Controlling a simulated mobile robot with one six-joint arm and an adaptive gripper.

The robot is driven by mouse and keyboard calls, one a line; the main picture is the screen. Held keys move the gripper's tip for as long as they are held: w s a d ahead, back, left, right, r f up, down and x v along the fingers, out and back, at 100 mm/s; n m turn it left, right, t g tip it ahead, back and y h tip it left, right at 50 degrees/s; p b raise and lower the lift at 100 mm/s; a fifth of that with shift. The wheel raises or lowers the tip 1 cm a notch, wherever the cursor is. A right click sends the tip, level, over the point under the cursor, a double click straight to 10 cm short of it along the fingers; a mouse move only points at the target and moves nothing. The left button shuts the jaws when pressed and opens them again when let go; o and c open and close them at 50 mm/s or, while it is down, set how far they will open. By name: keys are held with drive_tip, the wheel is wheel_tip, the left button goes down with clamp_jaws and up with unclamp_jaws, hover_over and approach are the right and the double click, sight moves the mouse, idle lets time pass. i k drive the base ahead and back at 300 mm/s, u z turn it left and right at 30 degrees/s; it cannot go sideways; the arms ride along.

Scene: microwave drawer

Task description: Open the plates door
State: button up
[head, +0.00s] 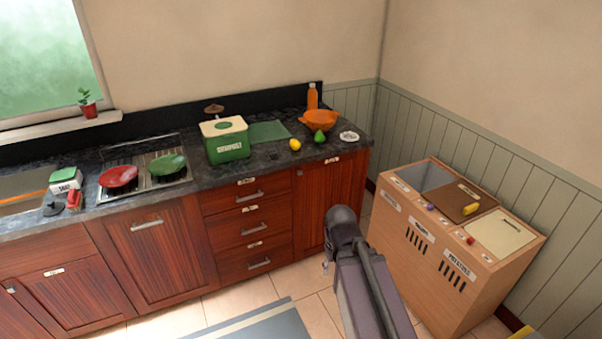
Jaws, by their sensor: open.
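The red-brown cabinet door at the right end of the counter (313,200) is shut. A small white label (332,160) sits at its top, too small to read. Another shut door (70,297) at the lower left has a label too, also unreadable, so I cannot tell by text which is the plates door. My arm reaches up from the bottom, in front of the right door's lower right part. Only a small grey bit of my gripper (325,267) shows left of the arm, low before that door. The rest is hidden behind my arm. I see nothing held.
Three shut drawers with bar handles (250,229) stand left of the right door. A wooden bin unit (427,259) stands close on the right of my arm. A grey-blue mat (262,323) lies on the tiled floor. The counter (268,152) holds bowls, fruit and a green box.

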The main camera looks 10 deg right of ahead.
sight(317, 186)
drive_tip(key=u, duration=0.05)
drive_tip(key=i, duration=1)
drive_tip(key=z, duration=0.05)
